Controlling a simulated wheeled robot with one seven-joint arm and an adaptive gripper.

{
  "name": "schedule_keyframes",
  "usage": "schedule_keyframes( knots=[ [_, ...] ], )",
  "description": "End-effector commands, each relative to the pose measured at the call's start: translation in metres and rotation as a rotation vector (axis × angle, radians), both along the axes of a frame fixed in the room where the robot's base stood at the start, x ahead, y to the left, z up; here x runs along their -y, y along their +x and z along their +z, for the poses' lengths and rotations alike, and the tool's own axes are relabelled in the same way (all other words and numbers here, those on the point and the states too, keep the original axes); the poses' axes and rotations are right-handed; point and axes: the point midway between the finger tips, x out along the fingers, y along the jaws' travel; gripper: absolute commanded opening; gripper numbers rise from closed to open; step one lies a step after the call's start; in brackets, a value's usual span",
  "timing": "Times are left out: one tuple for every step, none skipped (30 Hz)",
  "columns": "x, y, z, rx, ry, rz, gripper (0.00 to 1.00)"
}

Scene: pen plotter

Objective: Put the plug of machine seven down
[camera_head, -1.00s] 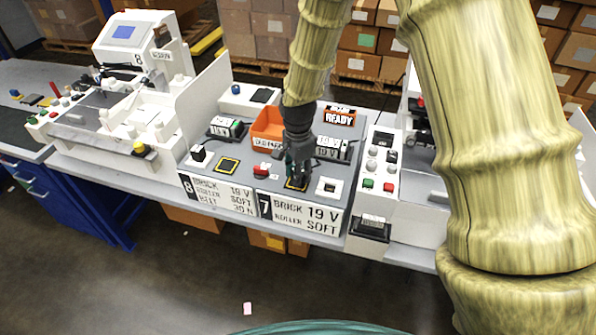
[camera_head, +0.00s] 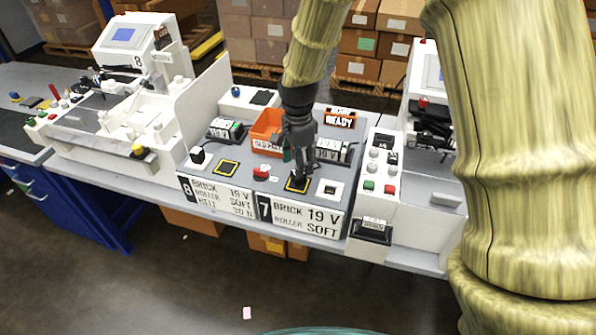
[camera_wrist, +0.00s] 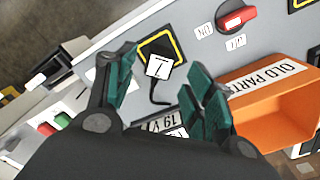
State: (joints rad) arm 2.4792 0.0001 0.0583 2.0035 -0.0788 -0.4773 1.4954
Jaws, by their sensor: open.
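The plug of machine seven (camera_wrist: 159,67), with a white label reading 7 and a black cord, is on the yellow-edged black pad (camera_wrist: 172,37) in the wrist view. In the head view the pad (camera_head: 297,185) lies behind the sign for machine 7 (camera_head: 300,214), with the dark plug on it below my gripper. My gripper (camera_wrist: 163,88) is open, its green-padded fingers apart on either side of the plug in the picture, with nothing held. The white socket (camera_head: 329,188) is right of the pad. The fingertips are small and partly hidden in the head view.
A red switch (camera_head: 261,172) stands left of the pad. An orange old-parts bin (camera_head: 267,125) and a brick labelled 19 V (camera_head: 329,151) are behind. Machine 8's pad (camera_head: 227,168) is empty. A button panel (camera_head: 378,165) stands to the right.

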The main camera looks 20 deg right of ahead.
Motion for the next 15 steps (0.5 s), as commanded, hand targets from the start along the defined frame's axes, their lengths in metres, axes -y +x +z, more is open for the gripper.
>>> schedule_keyframes(
  knots=[
    [0.0, 0.001, 0.006, 0.004, 0.0, 0.0, 0.53],
    [0.0, 0.001, 0.01, 0.003, 0.0, 0.0, 0.53],
    [0.0, 0.001, 0.016, 0.003, 0.0, 0.0, 0.53],
    [0.0, 0.001, 0.02, 0.003, 0.0, 0.0, 0.53],
    [0.0, 0.001, 0.024, 0.004, 0.0, 0.0, 0.53],
    [0.0, 0.001, 0.03, 0.003, 0.0, 0.0, 0.53],
    [0.0, 0.001, 0.034, 0.003, 0.0, 0.0, 0.53],
    [0.0, 0.001, 0.038, 0.003, 0.0, 0.0, 0.53],
    [0.0, 0.0, 0.042, 0.003, 0.0, 0.0, 0.53],
    [0.0, 0.0, 0.046, 0.002, -0.001, 0.0, 0.53],
    [0.0, 0.001, 0.05, 0.002, -0.001, 0.0, 0.53],
    [0.0, 0.001, 0.054, 0.003, 0.0, 0.0, 0.53],
    [0.0, 0.001, 0.057, 0.002, -0.001, 0.0, 0.53],
    [0.0, 0.0, 0.059, 0.001, -0.001, 0.0, 0.53],
    [0.0, 0.0, 0.062, 0.001, 0.0, -0.001, 0.53]
  ],
)
